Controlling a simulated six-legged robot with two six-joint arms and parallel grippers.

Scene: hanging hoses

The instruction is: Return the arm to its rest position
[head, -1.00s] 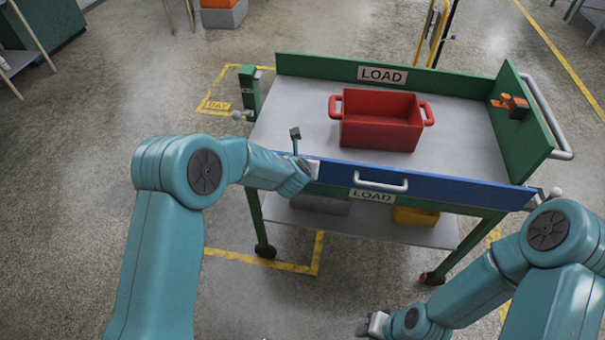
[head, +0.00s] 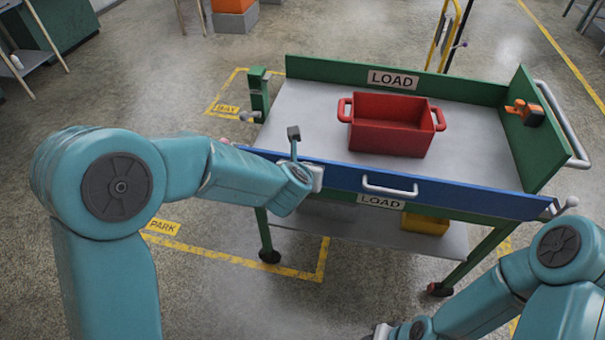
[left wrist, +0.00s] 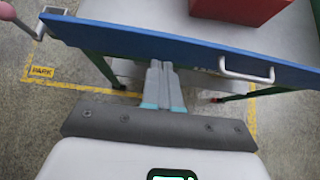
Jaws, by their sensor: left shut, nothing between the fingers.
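My left arm comes in from the left in the head view, bent at its large teal elbow. Its gripper (head: 317,177) is at the near left part of the cart's blue drop panel (head: 440,191). The fingers are mostly hidden there. In the left wrist view the left gripper (left wrist: 160,68) is shut and empty, its tips overlapping the lower edge of the blue panel. I cannot tell whether they touch it. My right gripper (head: 380,332) is low at the bottom edge of the head view, largely cut off, and its jaws do not show clearly.
The green cart carries a red bin (head: 388,126) on its grey top. A metal handle (head: 390,186) sticks out from the blue panel. A green post (head: 259,92) stands at the left corner. An orange latch (head: 526,112) is on the right wall. Floor left of the cart is clear.

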